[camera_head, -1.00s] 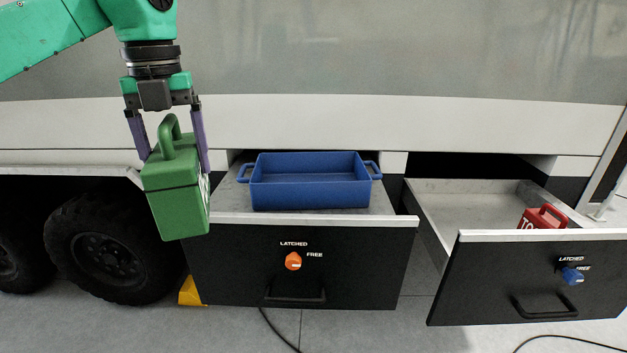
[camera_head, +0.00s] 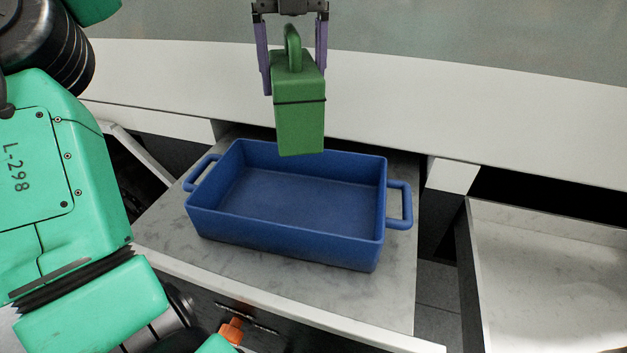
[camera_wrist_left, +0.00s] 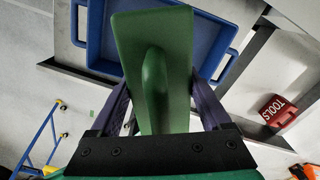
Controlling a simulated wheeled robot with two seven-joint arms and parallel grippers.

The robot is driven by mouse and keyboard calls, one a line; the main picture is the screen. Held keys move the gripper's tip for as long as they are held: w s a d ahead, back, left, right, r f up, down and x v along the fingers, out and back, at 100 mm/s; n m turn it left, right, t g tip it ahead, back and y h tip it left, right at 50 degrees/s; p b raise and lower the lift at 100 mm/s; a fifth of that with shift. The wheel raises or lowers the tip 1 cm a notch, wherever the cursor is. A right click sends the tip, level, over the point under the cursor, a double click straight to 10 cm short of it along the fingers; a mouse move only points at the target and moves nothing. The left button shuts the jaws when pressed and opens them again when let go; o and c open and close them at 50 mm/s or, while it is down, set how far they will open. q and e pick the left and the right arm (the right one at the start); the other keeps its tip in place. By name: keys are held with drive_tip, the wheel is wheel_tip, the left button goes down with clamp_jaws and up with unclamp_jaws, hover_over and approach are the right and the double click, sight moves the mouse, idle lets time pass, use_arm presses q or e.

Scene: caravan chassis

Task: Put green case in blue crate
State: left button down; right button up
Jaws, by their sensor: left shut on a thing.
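The green case (camera_head: 299,112) hangs upright from my left gripper (camera_head: 294,88), whose purple fingers are shut on it around its handle. In the head view the case is above the back part of the blue crate (camera_head: 245,240), overlapping its back wall in the picture. The crate is open, looks empty and has a handle at each end. In the left wrist view the case (camera_wrist_left: 150,60) fills the middle between the fingers (camera_wrist_left: 158,105), with the crate (camera_wrist_left: 96,40) behind and below it. My right gripper is not seen.
The crate stands on a grey drawer top (camera_head: 395,270) that is pulled out. An orange latch knob (camera_head: 231,330) is at its front. Another open drawer (camera_head: 550,260) is on the right. A red tools case (camera_wrist_left: 278,112) shows in the left wrist view.

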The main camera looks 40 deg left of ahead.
sight(285, 129)
use_arm(q)
drive_tip(key=f, duration=0.1)
drive_tip(key=s+f, duration=0.1)
drive_tip(key=f, duration=0.1)
drive_tip(key=s+f, duration=0.1)
drive_tip(key=f, duration=0.1)
drive_tip(key=shift+s+f, duration=0.1)
drive_tip(key=shift+s, duration=0.1)
wheel_tip(285, 129, down, 3)
drive_tip(key=shift+r, duration=0.1)
drive_tip(key=f, duration=0.3)
drive_tip(key=f+p, duration=0.1)
drive_tip(key=f, duration=0.5)
drive_tip(key=shift+w+f+p, duration=0.3)
drive_tip(key=shift+w, duration=0.05)
drive_tip(key=shift+w+a+f, duration=0.1)
drive_tip(key=shift+w+f, duration=0.1)
drive_tip(key=shift+f, duration=0.1)
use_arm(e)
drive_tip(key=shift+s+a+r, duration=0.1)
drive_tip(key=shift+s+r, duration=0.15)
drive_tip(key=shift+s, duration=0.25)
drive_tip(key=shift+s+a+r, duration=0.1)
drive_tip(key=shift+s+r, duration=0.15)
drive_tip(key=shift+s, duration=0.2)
use_arm(q)
unclamp_jaws()
drive_tip(key=shift+s+r, duration=0.1)
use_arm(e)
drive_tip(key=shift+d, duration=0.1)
